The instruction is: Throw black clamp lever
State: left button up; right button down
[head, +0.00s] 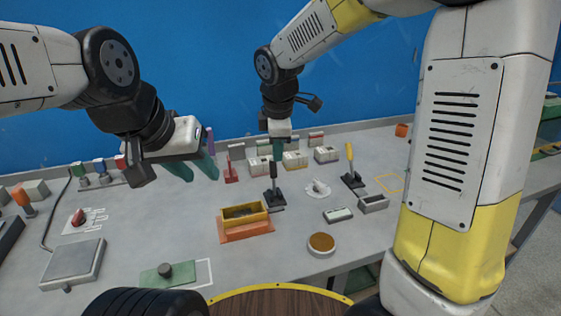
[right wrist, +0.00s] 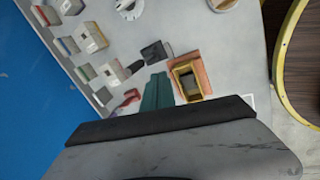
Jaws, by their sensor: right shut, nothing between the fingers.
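The black clamp lever (head: 273,176) stands upright on its dark base on the grey table, behind the yellow mould. In the right wrist view the black clamp (right wrist: 153,52) lies beyond the fingertips. My right gripper (head: 278,150) is above and just behind the lever in the head view, with its teal fingers together and empty. Whether it touches the lever cannot be told. The shut fingers also show in the right wrist view (right wrist: 158,85). My left gripper (head: 192,168) hangs to the left over the table, its teal fingers apart with nothing between them.
A red clamp (head: 230,170) stands left of the black one and a yellow-handled clamp (head: 350,168) right. The yellow mould (head: 243,213) on its orange base is in front. Several small bins (head: 295,160) line the back. A round container (head: 322,244) sits near the front.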

send_near(272, 174)
jog(key=s+d+f, duration=0.1)
jog(key=s+f, duration=0.2)
jog(key=f, duration=0.2)
jog(key=shift+w+a+f+n, duration=0.1)
jog(key=shift+w+n, duration=0.1)
jog(key=shift+w, duration=0.8)
jog(key=shift+w+f+n, duration=0.1)
jog(key=shift+w+n, duration=0.1)
jog(key=shift+w, duration=0.75)
jog(key=shift+w+a+g+h, duration=0.2)
jog(key=shift+w+g, duration=0.25)
jog(key=shift+w, duration=0.3)
jog(key=shift+w+a+g+h, duration=0.1)
jog(key=shift+w+a+g, duration=0.15)
jog(key=shift+w+g, duration=0.35)
pick_arm(q)
jog(key=shift+w+a, duration=0.15)
jog(key=shift+w, duration=0.45)
pick_arm(e)
jog(key=w, duration=0.2)
jog(key=shift+w+a+f, duration=0.1)
jog(key=shift+w+a, duration=0.15)
jog(key=shift+a, duration=0.15)
